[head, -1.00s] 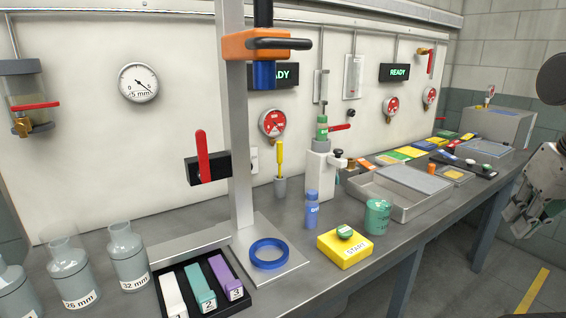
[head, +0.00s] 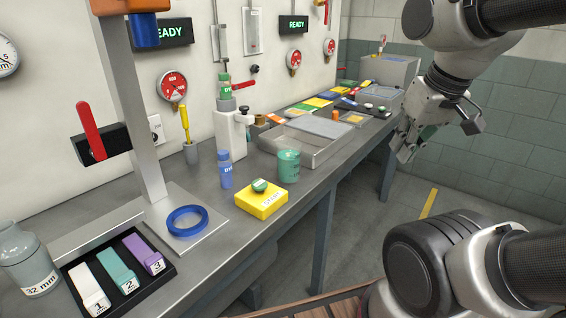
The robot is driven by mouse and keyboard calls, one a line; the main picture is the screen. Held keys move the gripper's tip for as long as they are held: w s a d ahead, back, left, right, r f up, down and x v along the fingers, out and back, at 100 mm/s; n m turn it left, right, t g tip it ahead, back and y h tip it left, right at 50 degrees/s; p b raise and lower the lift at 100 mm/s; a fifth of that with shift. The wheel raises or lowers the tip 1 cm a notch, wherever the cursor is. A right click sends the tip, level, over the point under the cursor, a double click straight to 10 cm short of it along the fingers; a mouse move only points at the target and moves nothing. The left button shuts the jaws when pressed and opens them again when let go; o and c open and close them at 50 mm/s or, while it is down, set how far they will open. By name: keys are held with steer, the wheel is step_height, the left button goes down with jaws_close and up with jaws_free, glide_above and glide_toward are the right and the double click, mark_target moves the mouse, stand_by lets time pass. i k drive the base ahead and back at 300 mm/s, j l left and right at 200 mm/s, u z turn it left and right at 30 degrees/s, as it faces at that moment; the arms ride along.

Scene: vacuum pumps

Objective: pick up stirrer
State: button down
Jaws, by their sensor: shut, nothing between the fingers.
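A yellow-handled rod (head: 185,122), which looks like the stirrer, stands upright in a small grey holder (head: 191,152) on the bench near the back wall. Its lower end is hidden inside the holder. My gripper (head: 408,146) hangs at the right, past the bench's front edge and far from the rod. It is shut and empty, with its fingers pointing down and left.
A stand with a blue ring (head: 187,221) is left of the rod. A grey tray (head: 310,150) lies right. Floor before the bench is open.

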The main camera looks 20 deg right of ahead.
mark_target(182, 107)
steer(key=i+l, duration=0.1)
steer(key=l, duration=0.35)
steer(key=i+l, duration=0.15)
steer(key=l, duration=0.25)
steer(key=i+l+u, duration=0.1)
steer(key=l, duration=0.35)
steer(key=i+l, duration=0.1)
steer(key=l, duration=0.35)
steer(key=u, duration=0.4)
steer(key=l+u, duration=0.15)
steer(key=u, duration=0.3)
steer(key=i+l+u, duration=0.1)
steer(key=u, duration=0.3)
steer(key=l+u, duration=0.1)
steer(key=u, duration=0.3)
steer(key=i+l+u, duration=0.2)
steer(key=i+l, duration=0.1)
steer(key=l, duration=0.05)
